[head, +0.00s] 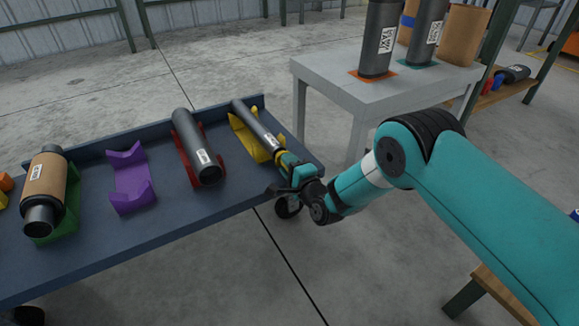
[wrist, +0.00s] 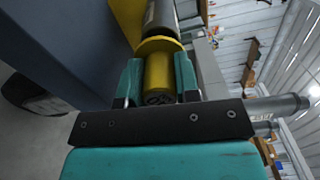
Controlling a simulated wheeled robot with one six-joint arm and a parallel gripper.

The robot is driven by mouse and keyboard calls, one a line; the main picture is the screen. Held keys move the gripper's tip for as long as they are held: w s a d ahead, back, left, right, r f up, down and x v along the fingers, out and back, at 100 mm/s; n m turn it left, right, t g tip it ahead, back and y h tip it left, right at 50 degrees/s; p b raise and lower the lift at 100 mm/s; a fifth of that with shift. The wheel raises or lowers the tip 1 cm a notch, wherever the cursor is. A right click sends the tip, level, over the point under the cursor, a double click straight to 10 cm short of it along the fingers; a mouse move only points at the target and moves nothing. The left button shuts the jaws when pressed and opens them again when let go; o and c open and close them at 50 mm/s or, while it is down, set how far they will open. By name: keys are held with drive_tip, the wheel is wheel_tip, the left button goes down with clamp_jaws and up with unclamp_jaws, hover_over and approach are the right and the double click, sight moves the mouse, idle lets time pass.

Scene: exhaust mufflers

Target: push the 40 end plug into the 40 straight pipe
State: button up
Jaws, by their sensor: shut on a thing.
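The 40 straight pipe (head: 255,124) is a slim dark grey tube with a white label. It lies in a yellow cradle (head: 243,138) at the right end of the blue bench. The 40 end plug (wrist: 158,78) is a yellow flanged piece, seen in the wrist view between my fingers. My gripper (head: 287,161) is shut on the plug at the pipe's near end. In the wrist view the pipe (wrist: 160,16) runs on beyond the plug's flange, in line with it. The flange appears to meet the pipe end; how deep the plug sits inside is hidden.
Left on the blue bench (head: 235,196) are a red cradle with a thicker pipe (head: 196,147), an empty purple cradle (head: 131,180) and a green cradle with a brown-wrapped muffler (head: 45,187). A grey table (head: 340,77) with upright cylinders stands behind, right.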

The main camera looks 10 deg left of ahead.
drive_tip(key=shift+b+x, duration=0.65)
drive_tip(key=shift+x, duration=0.4)
drive_tip(key=o, duration=1)
drive_tip(key=shift+w, duration=0.1)
